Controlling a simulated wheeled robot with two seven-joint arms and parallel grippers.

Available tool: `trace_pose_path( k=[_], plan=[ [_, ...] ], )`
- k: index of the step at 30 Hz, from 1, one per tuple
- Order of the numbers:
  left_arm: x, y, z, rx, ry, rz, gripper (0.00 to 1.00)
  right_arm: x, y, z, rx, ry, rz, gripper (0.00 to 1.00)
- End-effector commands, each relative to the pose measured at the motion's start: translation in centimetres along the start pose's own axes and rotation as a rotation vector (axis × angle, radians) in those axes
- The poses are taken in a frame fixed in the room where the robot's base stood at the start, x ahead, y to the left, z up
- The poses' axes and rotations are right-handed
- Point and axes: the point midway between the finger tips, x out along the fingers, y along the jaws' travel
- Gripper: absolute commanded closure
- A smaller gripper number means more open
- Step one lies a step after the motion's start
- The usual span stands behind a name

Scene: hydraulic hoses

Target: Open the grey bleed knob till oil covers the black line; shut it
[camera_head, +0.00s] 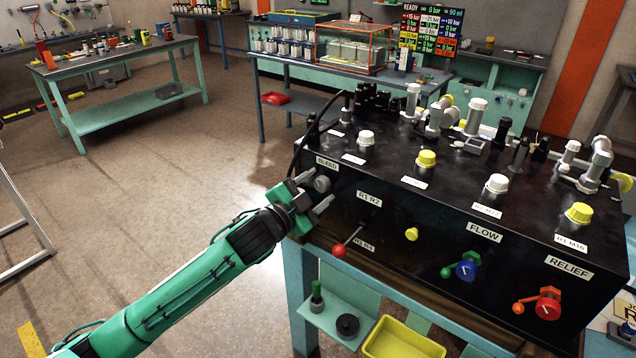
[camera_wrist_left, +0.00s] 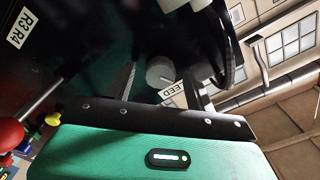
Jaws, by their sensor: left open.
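The grey bleed knob (camera_head: 322,184) is a round knob on the left end of the black block's front face, just below the BLEED label (camera_head: 327,163). My left gripper (camera_head: 315,191) is open at the knob, with one finger above left and one below right of it. In the left wrist view the knob (camera_wrist_left: 158,74) shows between the fingers, beside its label (camera_wrist_left: 173,93). I cannot tell whether the fingers touch it. I cannot make out the oil or the black line. My right gripper is not in view.
The black block (camera_head: 450,222) carries several white and yellow caps. A red-tipped lever (camera_head: 340,250), a blue flow knob (camera_head: 466,270) and a red relief knob (camera_head: 547,306) stick out from its front. A yellow tray (camera_head: 402,340) sits below. A display board (camera_head: 430,30) stands behind.

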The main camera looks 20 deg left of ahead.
Motion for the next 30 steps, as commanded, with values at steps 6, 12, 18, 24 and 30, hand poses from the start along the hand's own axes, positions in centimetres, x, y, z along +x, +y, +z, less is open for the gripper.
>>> trace_pose_path(
  k=[6, 12, 18, 24, 30],
  plan=[
    [0.91, 0.03, -0.05, 0.000, 0.001, 0.000, 0.45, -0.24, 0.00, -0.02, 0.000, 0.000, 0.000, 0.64],
    [0.90, 0.05, -0.02, 0.000, 0.001, 0.000, 0.45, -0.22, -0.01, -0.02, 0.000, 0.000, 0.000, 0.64],
    [0.88, 0.03, -0.02, 0.000, 0.001, 0.000, 0.82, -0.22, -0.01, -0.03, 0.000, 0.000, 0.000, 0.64],
    [0.88, 0.04, -0.02, -0.005, 0.001, 0.001, 0.89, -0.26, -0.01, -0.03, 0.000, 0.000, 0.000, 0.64],
    [0.88, 0.01, -0.07, -0.053, 0.000, 0.001, 0.89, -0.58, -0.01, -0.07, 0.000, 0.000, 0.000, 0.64]
  ],
)
